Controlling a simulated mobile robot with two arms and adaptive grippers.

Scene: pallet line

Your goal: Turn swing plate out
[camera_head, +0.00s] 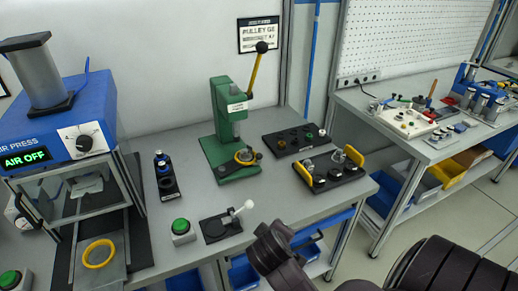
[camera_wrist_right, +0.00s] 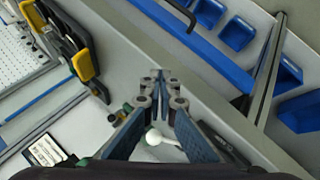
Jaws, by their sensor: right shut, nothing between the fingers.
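A small black fixture (camera_head: 221,228) with a round disc and a white-knobbed lever (camera_head: 246,206) sits near the bench's front edge; I take it for the swing plate, but cannot be sure. The lever points right and towards the back. A white ball knob (camera_wrist_right: 153,137) also shows in the right wrist view, behind and partly covered by my fingers. My right gripper (camera_wrist_right: 160,77) is shut and empty, its fingertips together. In the head view my dark right arm comes in at lower right, to the right of the fixture; its fingertips are not clear there. My left gripper is not in view.
A green press (camera_head: 228,130) stands behind the fixture. A green button box (camera_head: 182,232) is close on its left. A black fixture with yellow handles (camera_head: 329,168) is to the right. The blue air press (camera_head: 62,112) stands at left. Blue bins (camera_wrist_right: 236,35) are below the bench.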

